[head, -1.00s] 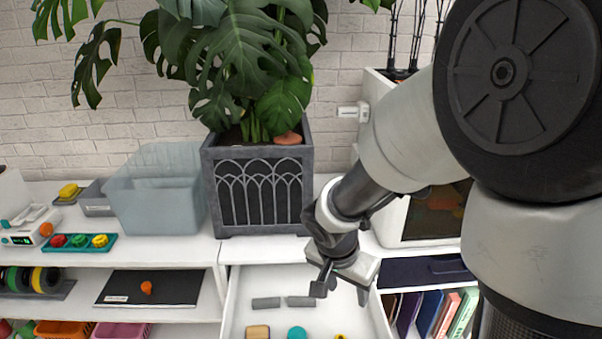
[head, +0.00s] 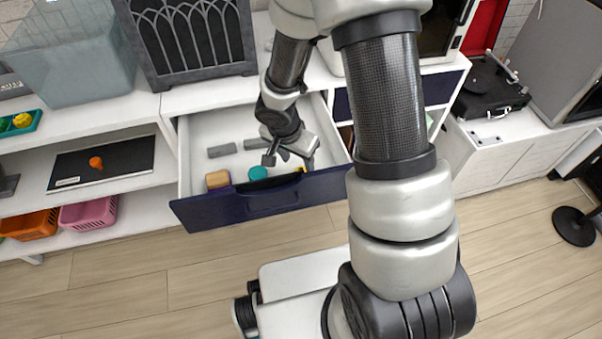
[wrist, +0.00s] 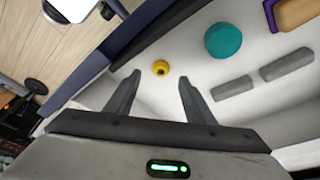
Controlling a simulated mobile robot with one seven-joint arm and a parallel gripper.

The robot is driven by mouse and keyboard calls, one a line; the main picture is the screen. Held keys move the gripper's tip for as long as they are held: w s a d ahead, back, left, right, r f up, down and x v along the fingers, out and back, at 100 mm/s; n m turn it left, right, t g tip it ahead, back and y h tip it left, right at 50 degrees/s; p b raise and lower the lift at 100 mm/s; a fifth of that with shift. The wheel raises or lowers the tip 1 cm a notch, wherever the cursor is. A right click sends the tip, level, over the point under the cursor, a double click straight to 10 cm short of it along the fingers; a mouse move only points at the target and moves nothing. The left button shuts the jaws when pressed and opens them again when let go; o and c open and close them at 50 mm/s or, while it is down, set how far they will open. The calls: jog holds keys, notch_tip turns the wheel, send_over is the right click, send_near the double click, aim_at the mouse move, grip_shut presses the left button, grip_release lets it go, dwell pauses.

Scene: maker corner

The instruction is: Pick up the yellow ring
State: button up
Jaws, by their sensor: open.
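The small yellow ring (wrist: 160,68) with a dark hole lies on the white floor of the open drawer (head: 200,130), near its front wall. In the head view only a bit of the yellow ring (head: 301,169) shows, beside my gripper. My gripper (head: 285,160) points down over the right part of the drawer. In the wrist view my gripper (wrist: 159,82) is open and empty, and the ring appears in line with the gap between its fingertips, apart from both fingers.
The drawer also holds a teal round piece (wrist: 223,41), two grey bars (wrist: 231,88) (wrist: 287,65) and a wooden block (head: 218,179) with a purple edge. The dark blue drawer front (head: 230,205) stands close to the ring.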

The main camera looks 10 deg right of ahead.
aim_at(300, 167)
jog(key=b+x, duration=0.1)
jog(key=x, duration=0.4)
jog(key=shift+w+d+f, duration=0.1)
jog(key=shift+w+f, duration=0.05)
jog(key=shift+w, duration=0.05)
jog(key=c, duration=1.1)
